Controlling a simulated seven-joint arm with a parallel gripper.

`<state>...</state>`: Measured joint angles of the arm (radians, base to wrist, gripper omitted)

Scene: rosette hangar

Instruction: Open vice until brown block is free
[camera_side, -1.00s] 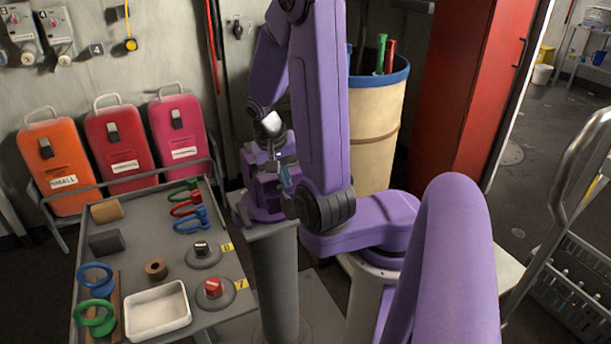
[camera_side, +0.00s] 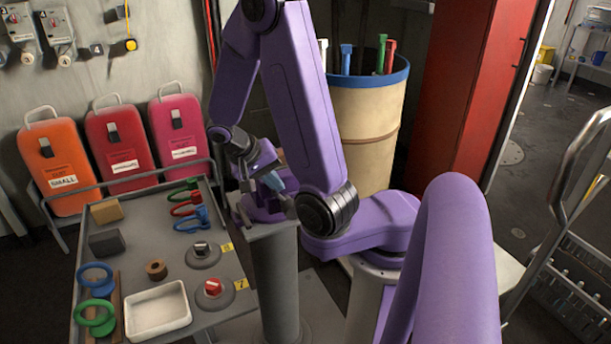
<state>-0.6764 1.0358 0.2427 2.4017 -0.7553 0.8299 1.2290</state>
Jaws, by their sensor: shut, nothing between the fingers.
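The purple vice (camera_side: 262,211) stands on a grey pedestal (camera_side: 275,270) right of the cart. My gripper (camera_side: 248,184) is shut at the upper left of the vice, tilted downward, and overlaps it in the picture. I cannot tell whether it touches the vice. A small blue part (camera_side: 274,182) and a dark piece below it show in front of the vice; I cannot tell whether this is its handle. A small brown patch (camera_side: 281,154) shows behind, between the vice and my arm; it may be the brown block. The jaws and their gap are hidden.
The grey cart (camera_side: 213,318) at left holds a tan block (camera_side: 106,211), a grey block (camera_side: 106,243), coloured shackles, rings, two knobs and a white tray (camera_side: 157,309). A beige barrel (camera_side: 367,130) stands behind the vice. Three cases lean on the wall.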

